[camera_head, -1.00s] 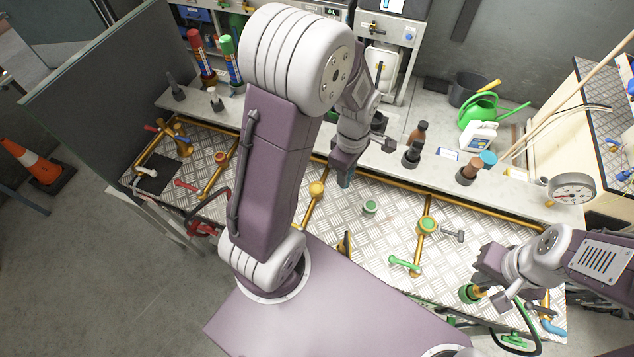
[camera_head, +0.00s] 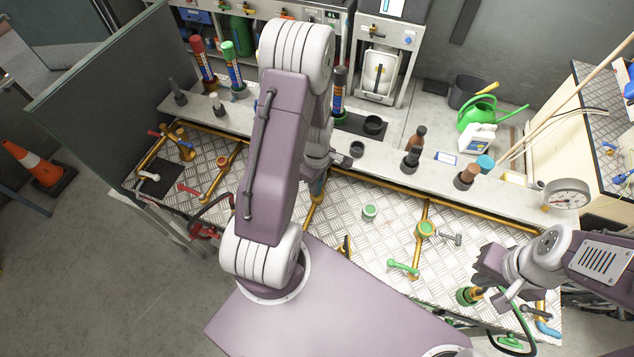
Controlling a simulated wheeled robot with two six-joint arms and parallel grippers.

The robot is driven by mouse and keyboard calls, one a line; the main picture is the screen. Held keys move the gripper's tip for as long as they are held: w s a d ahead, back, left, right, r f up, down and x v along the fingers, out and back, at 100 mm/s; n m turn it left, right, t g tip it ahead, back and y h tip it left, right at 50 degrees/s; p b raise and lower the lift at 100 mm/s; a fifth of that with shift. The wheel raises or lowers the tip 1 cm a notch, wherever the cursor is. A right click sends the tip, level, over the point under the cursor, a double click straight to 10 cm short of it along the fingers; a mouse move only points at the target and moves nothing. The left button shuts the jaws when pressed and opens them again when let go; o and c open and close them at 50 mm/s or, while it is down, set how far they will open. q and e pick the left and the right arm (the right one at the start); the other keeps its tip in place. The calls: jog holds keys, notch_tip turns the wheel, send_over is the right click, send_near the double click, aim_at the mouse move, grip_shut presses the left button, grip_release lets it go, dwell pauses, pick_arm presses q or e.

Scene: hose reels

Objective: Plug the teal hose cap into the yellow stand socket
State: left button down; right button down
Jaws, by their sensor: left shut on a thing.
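My left arm crosses the middle of the view and hides much of its own gripper. The left gripper (camera_head: 319,170) is shut, with a small teal piece, the teal hose cap (camera_head: 319,186), showing just below it. The cap is at the pipe of the yellow stand (camera_head: 313,212). The stand's top is hidden behind the gripper and cap, so I cannot tell whether they touch. My right gripper (camera_head: 490,280) is at the lower right, near a green-collared fitting (camera_head: 466,296); its jaws are not clear.
A green-topped fitting (camera_head: 425,229) and a green cap (camera_head: 370,212) stand on the metal plate (camera_head: 355,245). A grey shelf (camera_head: 440,172) behind holds bottles and dark cups. A pressure gauge (camera_head: 567,196) stands at the right.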

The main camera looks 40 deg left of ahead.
pick_arm(q)
jog(key=shift+d+f, duration=0.1)
jog(key=shift+f, duration=0.1)
jog(key=c, duration=1.2)
grip_release()
jog(key=shift+s+r, duration=0.1)
jog(key=shift+r, duration=0.4)
notch_tip(320, 180, up, 12)
jog(key=b, duration=0.1)
jog(key=s+d+m, duration=0.1)
jog(key=d+m, duration=0.2)
jog(key=m, duration=0.3)
jog(key=s+d+m, duration=0.2)
jog(key=d+m, duration=0.1)
jog(key=m, duration=0.2)
jog(key=s+d+m+t, duration=0.1)
jog(key=s+d+m, duration=0.1)
jog(key=d+m, duration=0.2)
jog(key=shift+s+f+m, duration=0.15)
jog(key=shift+f+m, duration=0.1)
jog(key=shift+m, duration=1.05)
